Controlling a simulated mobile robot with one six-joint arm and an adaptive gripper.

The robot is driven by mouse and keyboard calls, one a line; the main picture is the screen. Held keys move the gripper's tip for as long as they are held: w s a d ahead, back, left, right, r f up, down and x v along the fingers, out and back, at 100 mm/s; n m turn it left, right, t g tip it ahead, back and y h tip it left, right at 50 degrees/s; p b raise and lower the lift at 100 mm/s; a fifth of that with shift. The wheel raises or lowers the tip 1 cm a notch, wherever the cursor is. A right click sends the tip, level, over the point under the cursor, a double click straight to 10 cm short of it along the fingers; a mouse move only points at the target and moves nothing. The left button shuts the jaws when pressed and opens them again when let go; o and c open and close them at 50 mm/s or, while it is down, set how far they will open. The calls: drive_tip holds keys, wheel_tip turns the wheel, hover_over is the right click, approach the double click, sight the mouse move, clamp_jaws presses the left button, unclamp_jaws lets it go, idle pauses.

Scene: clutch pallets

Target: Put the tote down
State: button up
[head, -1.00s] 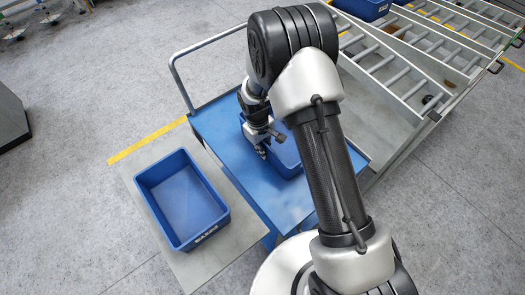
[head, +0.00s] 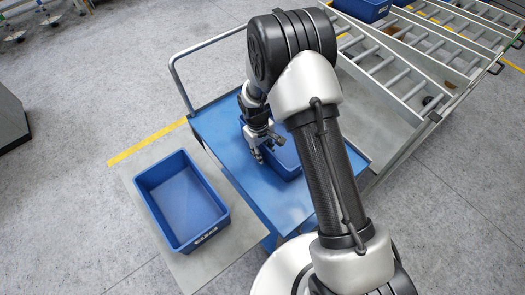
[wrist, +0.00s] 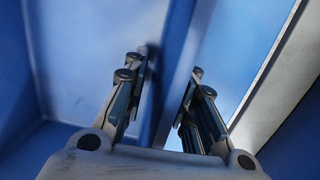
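A blue tote (head: 287,158) sits on the blue deck of a trolley (head: 222,130) in the head view, partly hidden behind my arm. My gripper (head: 264,153) is at the tote's left side, low over the deck. In the wrist view my gripper (wrist: 168,85) has its fingers apart, one on each side of the tote's wall (wrist: 172,50). A gap shows between the left finger and the wall. The right finger is close to the wall, and I cannot tell whether it touches.
A second, empty blue tote (head: 182,200) stands on a grey platform (head: 135,170) left of the trolley. The trolley's handle (head: 178,75) rises at its far left edge. A roller conveyor (head: 400,75) with a blue tote (head: 362,8) lies at the upper right.

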drive_tip(key=shift+r, duration=0.1)
wheel_tip(320, 180, up, 25)
drive_tip(key=s+d+m+t+p, duration=0.1)
drive_tip(key=s+d+m+p, duration=0.1)
drive_tip(key=d+p, duration=0.15)
drive_tip(key=s+d+r+m+t, duration=0.1)
drive_tip(key=s+d+r, duration=0.1)
drive_tip(key=s+r, duration=0.45)
drive_tip(key=s+d+r+m+t, duration=0.1)
drive_tip(key=s+d+r+m, duration=0.15)
drive_tip(key=s+r, duration=0.4)
drive_tip(key=s+d+r+m+t+y, duration=0.1)
drive_tip(key=s+d+r, duration=0.1)
drive_tip(key=s, duration=0.8)
drive_tip(key=shift+r+t+p, duration=0.25)
drive_tip(key=shift+t+p, duration=0.1)
drive_tip(key=shift+t, duration=0.05)
